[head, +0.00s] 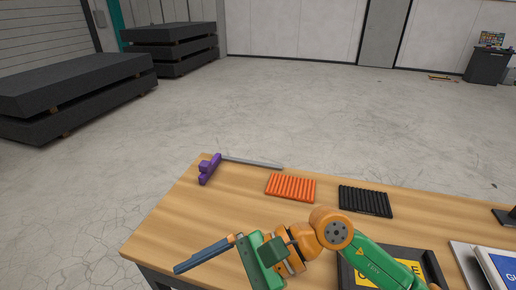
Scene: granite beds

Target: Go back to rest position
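My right arm comes in from the lower right, green and orange, and reaches left over the front of the wooden table. Its gripper (204,256) points left above the table's front left part. Its blue-grey fingers show as one narrow bar, so I cannot tell whether they are apart or together. No object shows clearly in them. My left gripper is not in view.
The wooden table (170,225) holds a purple part (209,169), a grey bar (250,162), an orange ribbed block (290,187), a black ribbed block (365,201) and a dark tray (430,257) partly behind my arm. Dark granite beds (75,85) stand at left. Open floor lies beyond.

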